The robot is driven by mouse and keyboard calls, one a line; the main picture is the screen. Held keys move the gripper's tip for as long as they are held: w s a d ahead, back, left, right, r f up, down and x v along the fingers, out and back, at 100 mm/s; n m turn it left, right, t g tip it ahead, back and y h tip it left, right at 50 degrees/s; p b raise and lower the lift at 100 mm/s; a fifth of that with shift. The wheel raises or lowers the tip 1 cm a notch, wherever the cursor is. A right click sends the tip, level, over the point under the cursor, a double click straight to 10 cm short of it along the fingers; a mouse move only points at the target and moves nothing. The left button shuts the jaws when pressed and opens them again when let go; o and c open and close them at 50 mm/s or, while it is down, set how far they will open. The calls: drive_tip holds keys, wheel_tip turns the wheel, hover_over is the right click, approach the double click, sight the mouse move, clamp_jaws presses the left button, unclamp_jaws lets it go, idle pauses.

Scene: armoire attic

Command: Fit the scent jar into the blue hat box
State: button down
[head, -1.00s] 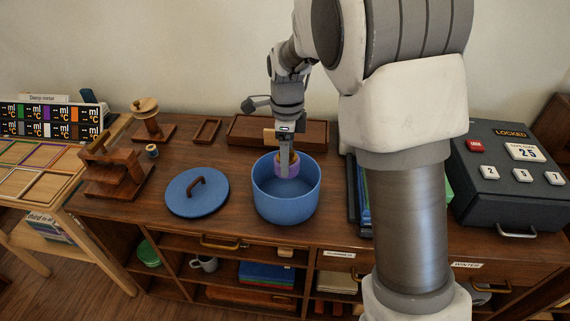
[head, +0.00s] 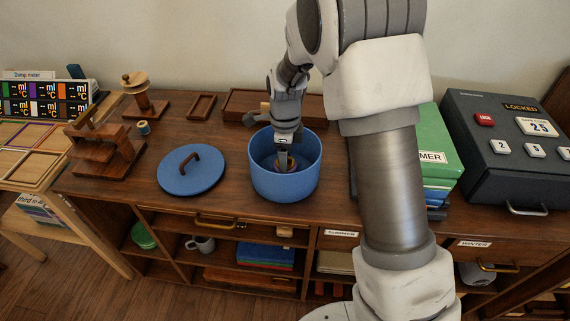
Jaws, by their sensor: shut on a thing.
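The blue hat box (head: 286,184) stands open on the wooden cabinet top, a round tub with its rim up. My gripper (head: 284,163) reaches down inside it from above and is shut on the scent jar (head: 290,165). Only a little of the jar shows, purple with a tan rim, below the box's rim level. The gripper and the box's front wall hide its lower part, so I cannot tell whether it touches the bottom. The round blue lid (head: 190,176) with a brown handle lies flat to the left of the box.
A wooden tray (head: 245,106) lies behind the box. A wooden stepped stand (head: 102,151) and a thread spool (head: 143,128) are to the left. Green and blue boxes (head: 435,150) and a dark keypad case (head: 505,160) stand to the right. My arm hides part of the top.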

drive_tip(key=shift+f, duration=0.25)
unclamp_jaws()
